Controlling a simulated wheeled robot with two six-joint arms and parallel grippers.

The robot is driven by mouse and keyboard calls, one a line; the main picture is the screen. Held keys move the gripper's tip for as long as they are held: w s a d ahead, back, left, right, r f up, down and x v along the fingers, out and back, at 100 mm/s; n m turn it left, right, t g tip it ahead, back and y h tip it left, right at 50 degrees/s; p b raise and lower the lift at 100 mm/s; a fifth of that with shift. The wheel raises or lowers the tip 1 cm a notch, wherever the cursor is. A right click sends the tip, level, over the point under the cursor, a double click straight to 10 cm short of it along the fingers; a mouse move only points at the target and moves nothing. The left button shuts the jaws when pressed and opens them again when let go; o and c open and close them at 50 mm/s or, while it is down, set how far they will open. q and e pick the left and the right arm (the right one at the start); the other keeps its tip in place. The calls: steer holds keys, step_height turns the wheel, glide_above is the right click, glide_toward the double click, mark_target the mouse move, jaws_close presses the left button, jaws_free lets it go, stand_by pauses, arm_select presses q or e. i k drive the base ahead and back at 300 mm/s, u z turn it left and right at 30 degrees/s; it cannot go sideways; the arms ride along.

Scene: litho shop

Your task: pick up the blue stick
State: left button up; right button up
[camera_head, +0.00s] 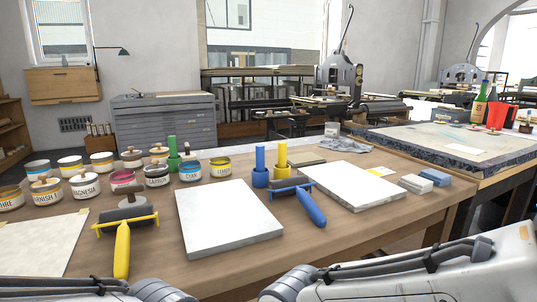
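The blue stick (260,158) stands upright near the middle of the wooden table, with a wider blue base or holder around its foot. A yellow stick (282,154) stands close beside it on the right, also with a wider base. A green stick (172,147) stands farther left among the jars. Parts of my two arms show along the bottom edge, well short of the blue stick. Neither gripper shows in the picture.
A white slab (228,214) lies in front of the blue stick, another (351,184) to its right. A blue-handled roller (309,205) lies just before the stick; a yellow-handled roller (123,240) lies left. Several jars (85,184) line the back left. Sponges (415,184) lie right.

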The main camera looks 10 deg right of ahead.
mark_target(260, 149)
steer(key=k, duration=0.45)
steer(key=z, duration=1.75)
steer(key=i, duration=1.5)
steer(key=u, duration=2.65)
